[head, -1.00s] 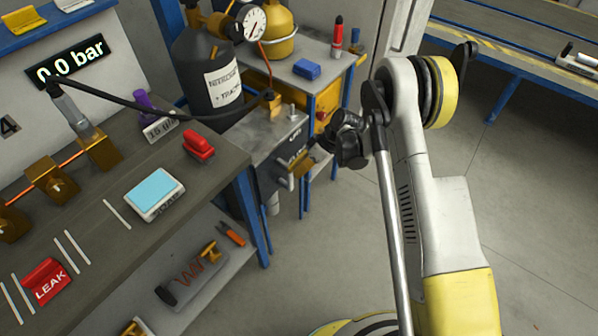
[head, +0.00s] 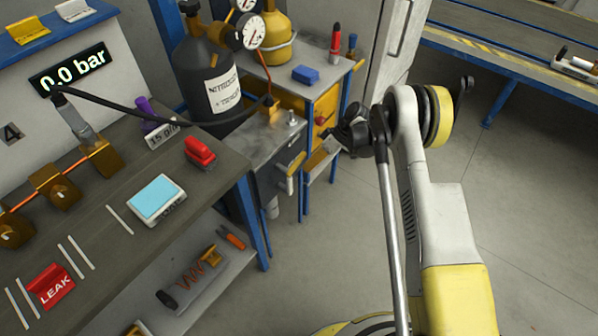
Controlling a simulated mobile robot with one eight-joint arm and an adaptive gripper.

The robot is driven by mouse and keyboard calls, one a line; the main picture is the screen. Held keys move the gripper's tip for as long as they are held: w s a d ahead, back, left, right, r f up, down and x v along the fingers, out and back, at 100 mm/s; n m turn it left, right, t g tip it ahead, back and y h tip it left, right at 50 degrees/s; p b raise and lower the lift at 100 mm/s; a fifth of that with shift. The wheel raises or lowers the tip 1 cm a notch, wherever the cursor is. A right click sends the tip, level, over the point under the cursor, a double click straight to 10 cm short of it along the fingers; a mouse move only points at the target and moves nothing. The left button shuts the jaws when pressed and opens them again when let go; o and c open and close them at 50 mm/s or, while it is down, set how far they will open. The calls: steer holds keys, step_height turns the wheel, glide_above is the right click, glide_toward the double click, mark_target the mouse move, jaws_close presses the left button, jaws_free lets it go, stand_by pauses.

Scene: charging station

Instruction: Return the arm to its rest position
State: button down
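My arm rises from the lower right, white and yellow, with its elbow high and the dark wrist folded to the left. My gripper (head: 324,155) is at the end of the dark wrist, beside the right side of the grey metal box (head: 268,140) and in front of the small blue-framed cart (head: 325,105). It appears small and partly merged with the wrist and the things behind it. I cannot make out its fingers, or whether it holds anything.
A workbench (head: 100,235) at left carries a red clamp-like item (head: 199,153), a blue-screened device (head: 156,200) and a red LEAK sign (head: 51,287). A dark nitrogen cylinder (head: 207,75) stands behind. Open floor (head: 530,200) lies right of my arm, before a blue-framed bench (head: 510,70).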

steer(key=p+v, duration=0.2)
steer(key=v, duration=0.6)
steer(key=shift+d+r+p, duration=0.3)
steer(key=shift+r, duration=0.1)
